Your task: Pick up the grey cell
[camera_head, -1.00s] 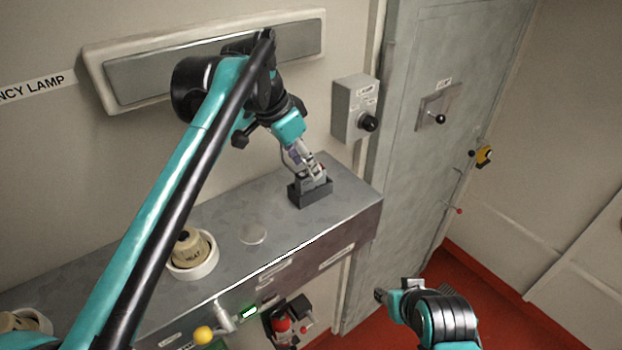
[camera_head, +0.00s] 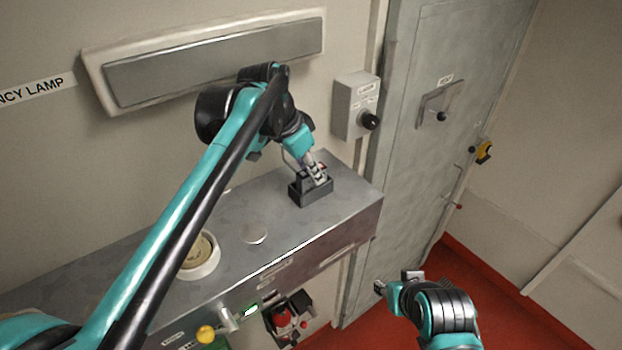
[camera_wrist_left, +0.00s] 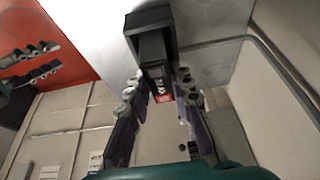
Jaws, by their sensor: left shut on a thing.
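The grey cell (camera_wrist_left: 152,50) sits in a dark open-topped holder (camera_head: 312,193) near the right end of the grey bench top. In the left wrist view the holder (camera_wrist_left: 147,17) surrounds the cell's far end, and a red and white label shows on the cell's near end. My left gripper (camera_head: 317,174) is shut on the cell, with one finger on each side in the left wrist view (camera_wrist_left: 160,93). In the head view the gripper hides most of the cell. My right gripper (camera_head: 381,287) is low in front of the bench, away from the cell; its jaw opening is unclear.
A pale ring-shaped holder (camera_head: 202,264) is partly hidden behind my left arm. A grey switch box (camera_head: 354,105) is on the wall above the bench's right end, beside a grey door (camera_head: 425,160).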

